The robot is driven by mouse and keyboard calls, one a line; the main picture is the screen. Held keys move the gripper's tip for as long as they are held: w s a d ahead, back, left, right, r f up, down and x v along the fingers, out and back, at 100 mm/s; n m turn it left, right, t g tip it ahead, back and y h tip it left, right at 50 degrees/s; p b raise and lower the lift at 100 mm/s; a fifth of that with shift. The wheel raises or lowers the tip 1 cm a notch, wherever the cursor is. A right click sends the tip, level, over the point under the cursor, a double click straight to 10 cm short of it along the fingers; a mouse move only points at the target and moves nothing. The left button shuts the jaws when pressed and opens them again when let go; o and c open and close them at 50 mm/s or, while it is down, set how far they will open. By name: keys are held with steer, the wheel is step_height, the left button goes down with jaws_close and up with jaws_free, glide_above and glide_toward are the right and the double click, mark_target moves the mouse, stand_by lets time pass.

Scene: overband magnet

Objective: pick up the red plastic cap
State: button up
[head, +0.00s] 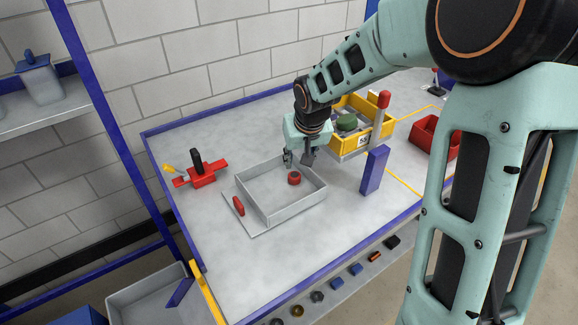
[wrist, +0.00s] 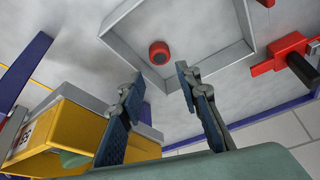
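The red plastic cap (head: 294,178) is a small round piece lying inside the shallow grey tray (head: 262,217) on the table. It also shows in the wrist view (wrist: 159,52), near the tray's corner, with a darker round centre. My gripper (head: 300,160) is above the tray's far right side in the head view, higher than the cap and apart from it. In the wrist view my gripper (wrist: 158,75) has its two fingers spread wide with nothing between them touching. The cap lies beyond the fingertips, a little above the gap in the picture.
A yellow bin (head: 378,138) with a green object stands behind right of the tray, near my gripper. A blue post (head: 374,170) stands to the right, and a red bin (head: 428,138) further right. A red clamp-like device (head: 203,174) is left.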

mark_target(295, 175)
steer(key=shift+x, duration=5.55)
steer(key=shift+w, duration=0.1)
steer(key=shift+c, duration=0.4)
steer(key=c, duration=0.5)
